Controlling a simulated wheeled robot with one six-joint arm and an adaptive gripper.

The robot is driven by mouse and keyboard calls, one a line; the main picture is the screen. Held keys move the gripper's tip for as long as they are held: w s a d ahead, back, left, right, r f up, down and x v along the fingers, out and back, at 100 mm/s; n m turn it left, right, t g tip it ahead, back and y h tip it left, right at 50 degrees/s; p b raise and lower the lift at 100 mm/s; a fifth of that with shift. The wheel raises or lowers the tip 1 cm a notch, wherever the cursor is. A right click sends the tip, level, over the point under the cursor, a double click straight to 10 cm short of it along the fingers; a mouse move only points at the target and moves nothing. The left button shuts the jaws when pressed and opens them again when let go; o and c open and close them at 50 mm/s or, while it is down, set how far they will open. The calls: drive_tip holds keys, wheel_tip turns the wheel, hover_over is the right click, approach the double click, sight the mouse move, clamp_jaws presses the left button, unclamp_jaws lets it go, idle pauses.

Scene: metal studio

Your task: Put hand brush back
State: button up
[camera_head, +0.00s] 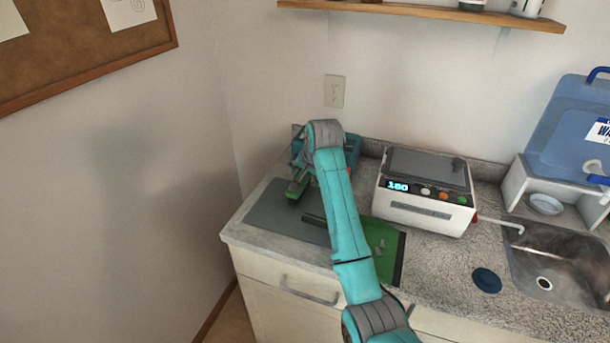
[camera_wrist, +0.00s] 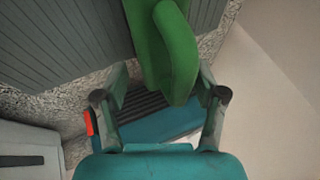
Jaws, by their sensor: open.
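A green thing with a rounded, handle-like end, which looks like the hand brush (camera_head: 297,188), is at the back left of the counter, over the grey mat. In the wrist view the hand brush (camera_wrist: 176,52) reaches in from the top, its rounded end between the fingers of my gripper (camera_wrist: 163,78). The fingers stand apart, with a gap visible on the left side; contact on the right is unclear. A teal body with dark ridges (camera_wrist: 150,105) lies beyond the fingers. In the head view my arm partly hides this area and a teal box (camera_head: 353,148).
A ribbed grey mat (camera_head: 268,213) lies on the counter's left. A green panel (camera_head: 384,243) with small grey bits lies right of my arm. A wall is close left.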

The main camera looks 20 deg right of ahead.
drive_tip(key=v, duration=1.2)
